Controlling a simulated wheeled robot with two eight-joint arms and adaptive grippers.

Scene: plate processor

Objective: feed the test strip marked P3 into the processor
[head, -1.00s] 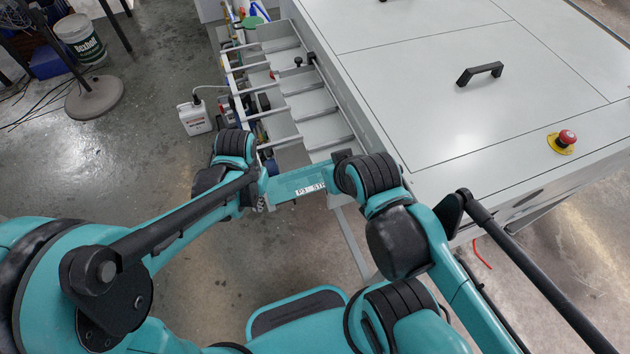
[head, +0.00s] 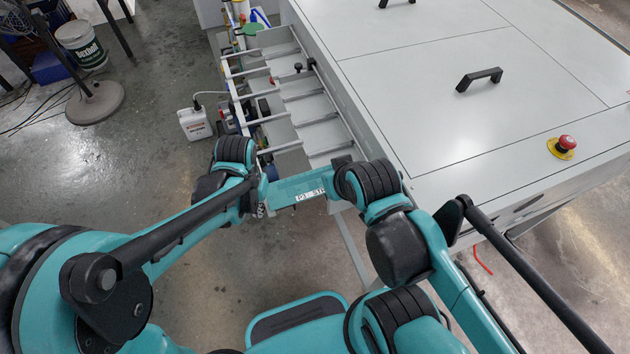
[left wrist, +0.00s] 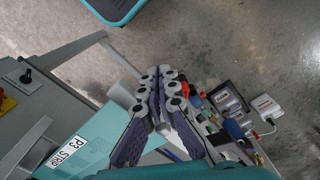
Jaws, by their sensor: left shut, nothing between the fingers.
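The P3 strip (head: 290,185) is a flat teal bar with a white label. It lies between my two wrists, in front of the processor's open rack side, with its right end covered by my right wrist. In the left wrist view the strip (left wrist: 100,130) fills the lower left, its label reading P3. My left gripper (head: 259,208) is at the strip's left end. In the left wrist view the left fingers (left wrist: 163,74) are together and empty, overlapping the strip's edge; I cannot tell whether they touch it. My right fingers are hidden behind the right wrist.
The processor (head: 440,110) is a large pale cabinet with black handles and a red stop button (head: 567,143). A railed rack (head: 300,95) runs along its left side. A white jug (head: 194,123) stands on the floor beside it. Open floor (head: 130,160) lies to the left.

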